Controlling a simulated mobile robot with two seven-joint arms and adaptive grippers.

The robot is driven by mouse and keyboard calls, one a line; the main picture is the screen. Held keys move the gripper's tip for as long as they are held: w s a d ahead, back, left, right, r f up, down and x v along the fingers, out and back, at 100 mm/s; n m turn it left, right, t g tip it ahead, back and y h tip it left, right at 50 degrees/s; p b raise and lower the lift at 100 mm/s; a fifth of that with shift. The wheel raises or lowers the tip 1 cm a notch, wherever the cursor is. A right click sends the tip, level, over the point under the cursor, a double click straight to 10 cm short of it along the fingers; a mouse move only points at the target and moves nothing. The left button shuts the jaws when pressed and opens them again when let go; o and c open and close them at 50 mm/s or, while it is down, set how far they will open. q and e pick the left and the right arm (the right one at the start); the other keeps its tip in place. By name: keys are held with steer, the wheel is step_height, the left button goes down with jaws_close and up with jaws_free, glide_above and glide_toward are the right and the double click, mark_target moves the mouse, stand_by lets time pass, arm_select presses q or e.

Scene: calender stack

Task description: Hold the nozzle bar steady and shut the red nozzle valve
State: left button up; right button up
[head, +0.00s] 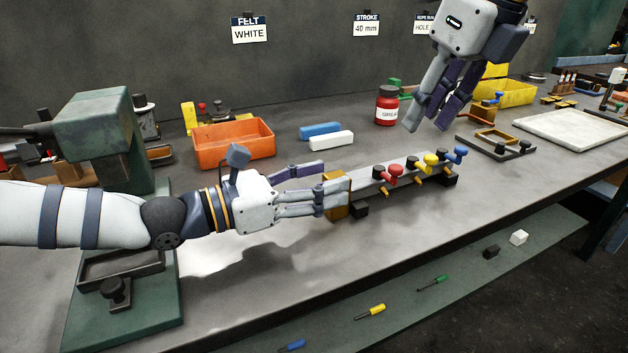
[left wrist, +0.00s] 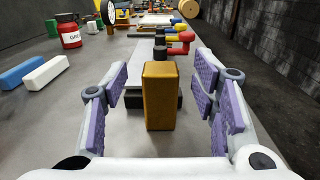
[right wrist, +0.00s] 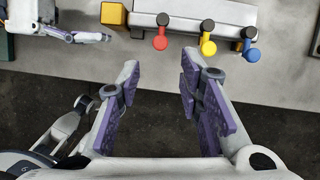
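The nozzle bar (head: 360,186) is a long pale bar on dark feet, lying on the bench. A brass block (left wrist: 160,95) forms its near-left end. Red (head: 388,173), yellow (head: 425,160) and blue (head: 456,154) valves sit along it. In the right wrist view, the red valve's handle (right wrist: 160,41) points crosswise to the bar. My left gripper (head: 333,180) is open at the brass block, with fingers on both sides and visible gaps in the left wrist view. My right gripper (head: 427,126) is open and empty, raised above the bench near the bar.
An orange bin (head: 232,143), blue and white blocks (head: 330,140) and a red jar (head: 387,105) stand behind the bar. A green press (head: 100,130) is at left. A black-and-brass frame (head: 495,143) and pale slab (head: 570,130) lie at right. Front bench surface is clear.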

arm_select(q)
jaws_close()
arm_select(e)
steer(key=c, duration=0.7)
steer(key=shift+w+d, duration=0.15)
steer(key=shift+d, duration=0.1)
jaws_close()
steer(key=w+d+n+t+h, duration=0.1)
steer(key=w+d+t+h, duration=0.25)
steer(key=d, duration=0.45)
steer(key=w+d+r+t+h, duration=0.1)
steer(key=w+d+t+h, duration=0.3)
steer(key=d, duration=0.4)
steer(key=w+d+n+t+h, duration=0.1)
steer(key=w+d+t+h, duration=0.15)
steer(key=d+t, duration=0.45)
steer(key=s+a+f+n+g+y, duration=0.2)
steer(key=s+a+f+n+y, duration=1)
steer(key=s+a+n+y, duration=0.2)
steer(key=a+n+y, duration=0.2)
steer(key=n+y, duration=0.2)
steer(key=shift+f+n+y, duration=0.3)
steer(key=shift+f, duration=0.05)
steer(key=shift+g, duration=0.25)
